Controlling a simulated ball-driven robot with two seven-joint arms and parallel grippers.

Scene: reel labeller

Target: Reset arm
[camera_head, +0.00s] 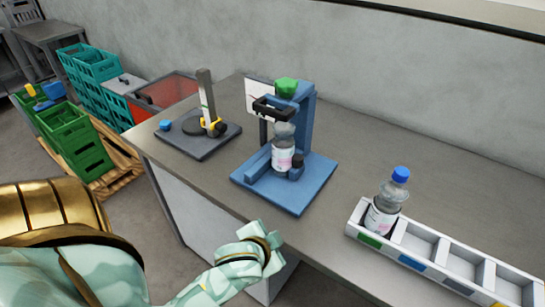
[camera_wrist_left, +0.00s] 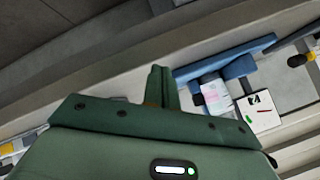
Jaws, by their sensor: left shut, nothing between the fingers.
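My left arm comes in from the left in the head view, and its gripper (camera_head: 262,250) is in front of the table's front edge, apart from everything on the table. In the left wrist view the fingers (camera_wrist_left: 158,84) are together with nothing between them. The blue reel labeller (camera_head: 310,180) stands on the table beyond the gripper. A clear bottle with a label (camera_head: 284,157) stands upright in it, under a black arm and a green knob (camera_head: 286,87). The labeller's blue frame also shows in the left wrist view (camera_wrist_left: 240,66). My right gripper is not in view.
A white rack (camera_head: 420,242) at the right holds a blue-capped bottle (camera_head: 384,208) in its left compartment; its other compartments look empty. A grey stand (camera_head: 205,138) with a post is at the table's back left. Green crates (camera_head: 75,143) stand on a pallet at the left.

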